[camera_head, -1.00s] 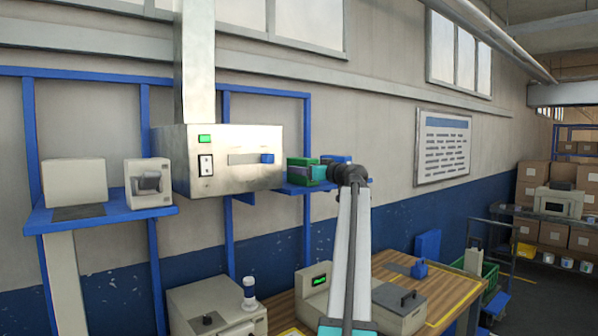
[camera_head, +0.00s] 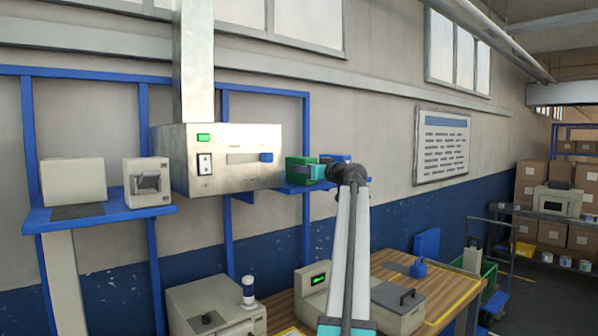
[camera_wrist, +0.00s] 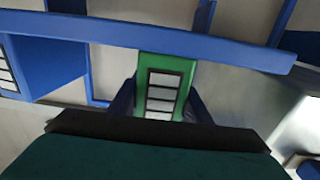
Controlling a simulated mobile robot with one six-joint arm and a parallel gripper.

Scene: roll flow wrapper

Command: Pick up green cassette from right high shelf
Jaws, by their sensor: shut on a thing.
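The green cassette (camera_head: 301,170) is on the right high shelf (camera_head: 297,189), beside the metal cabinet. In the wrist view the green cassette (camera_wrist: 163,86) shows its green body and a column of pale windows, with its far end at the blue shelf edge (camera_wrist: 150,42). My gripper (camera_head: 317,172) reaches it from the right. In the wrist view its dark fingers (camera_wrist: 160,104) lie on both sides of the cassette and are shut on it. I cannot tell whether the cassette still touches the shelf.
A blue box (camera_head: 336,159) is on the shelf behind my wrist. The metal cabinet (camera_head: 228,158) stands close on the left of the cassette. Below is a wooden bench (camera_head: 420,282) with machines. A notice board (camera_head: 443,147) hangs on the wall to the right.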

